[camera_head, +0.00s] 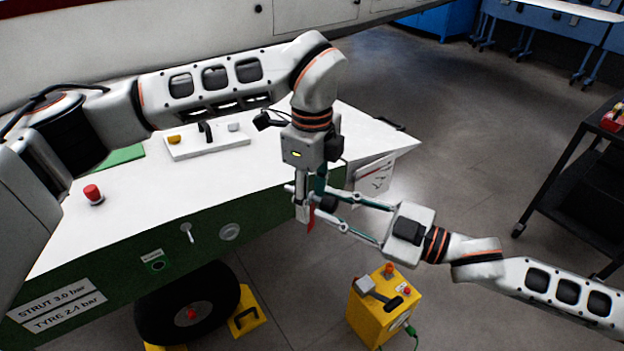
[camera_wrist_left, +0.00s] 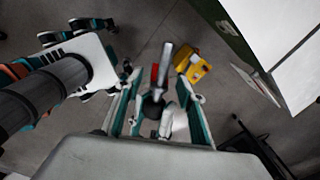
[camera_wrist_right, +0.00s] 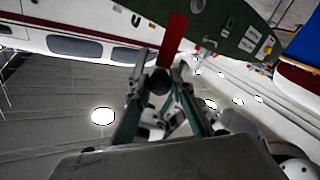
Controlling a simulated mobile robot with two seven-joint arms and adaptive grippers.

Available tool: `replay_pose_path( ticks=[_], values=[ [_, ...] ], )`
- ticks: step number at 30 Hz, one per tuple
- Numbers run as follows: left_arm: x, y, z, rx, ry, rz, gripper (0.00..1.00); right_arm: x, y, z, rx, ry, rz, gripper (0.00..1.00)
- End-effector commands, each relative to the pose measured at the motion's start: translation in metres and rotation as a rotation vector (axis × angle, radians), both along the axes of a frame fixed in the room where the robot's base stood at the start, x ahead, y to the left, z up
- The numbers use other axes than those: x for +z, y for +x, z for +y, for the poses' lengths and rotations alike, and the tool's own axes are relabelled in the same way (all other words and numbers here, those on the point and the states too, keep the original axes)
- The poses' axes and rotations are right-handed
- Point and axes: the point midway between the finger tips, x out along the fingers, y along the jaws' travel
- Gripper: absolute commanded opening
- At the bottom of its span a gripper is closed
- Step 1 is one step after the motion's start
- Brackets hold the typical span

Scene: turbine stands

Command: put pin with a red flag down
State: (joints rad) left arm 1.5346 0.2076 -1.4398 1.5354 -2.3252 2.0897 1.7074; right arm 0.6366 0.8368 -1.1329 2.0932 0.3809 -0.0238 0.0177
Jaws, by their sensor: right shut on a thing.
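The pin (camera_wrist_left: 163,70) has a grey shaft and a red flag, and it hangs in the air in front of the white-topped stand (camera_head: 262,180). Its red flag (camera_head: 311,218) shows just under the meeting grippers, and again in the right wrist view (camera_wrist_right: 174,38). My right gripper (camera_head: 297,198) reaches in from the right and is shut on the pin. In the right wrist view, the pin's dark round end (camera_wrist_right: 160,81) lies between its fingers. My left gripper (camera_wrist_left: 160,76) points down at the same spot. Its fingers are apart, on either side of the pin.
The green-sided stand carries a red button (camera_head: 93,194) and a small panel (camera_head: 207,142). A yellow box (camera_head: 383,305) stands on the floor below the grippers. A black wheel (camera_head: 188,304) is under the stand. A black cart (camera_head: 580,190) is at the right.

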Motion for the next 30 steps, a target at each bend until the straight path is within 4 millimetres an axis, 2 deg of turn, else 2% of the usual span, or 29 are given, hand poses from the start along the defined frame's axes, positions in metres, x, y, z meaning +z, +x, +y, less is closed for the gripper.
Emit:
replay_pose_path(
  ticks=[6, 15, 16, 20, 23, 24, 25, 26, 30],
  values=[
    [-0.016, 0.000, 0.000, -0.001, -0.001, 0.000, 0.39, 0.001, 0.000, 0.000, 0.001, 0.001, 0.000, 0.00],
    [-0.018, 0.000, 0.000, -0.001, 0.000, -0.001, 0.39, 0.001, 0.000, 0.000, 0.001, 0.001, 0.000, 0.00],
    [-0.018, 0.000, 0.000, -0.001, 0.000, 0.000, 0.36, 0.001, 0.000, 0.000, 0.001, 0.001, 0.000, 0.00],
    [-0.018, 0.000, 0.000, -0.001, 0.000, 0.000, 0.03, 0.001, 0.000, 0.000, 0.001, 0.001, 0.000, 0.00],
    [-0.018, 0.000, 0.000, -0.001, 0.000, -0.001, 0.00, 0.001, 0.000, 0.000, 0.001, 0.001, 0.000, 0.00],
    [-0.018, 0.000, 0.000, -0.001, 0.000, -0.001, 0.00, 0.001, 0.000, 0.000, 0.001, 0.001, 0.000, 0.30],
    [-0.018, 0.000, 0.000, -0.001, 0.000, -0.001, 0.00, 0.001, 0.000, 0.000, 0.001, 0.001, 0.000, 0.38],
    [-0.018, 0.000, 0.000, -0.001, 0.000, -0.001, 0.00, 0.001, 0.000, 0.000, 0.001, 0.001, 0.000, 0.42],
    [-0.018, 0.000, 0.000, -0.001, -0.001, 0.000, 0.00, 0.000, 0.000, 0.000, 0.001, 0.001, 0.000, 0.42]
  ],
)
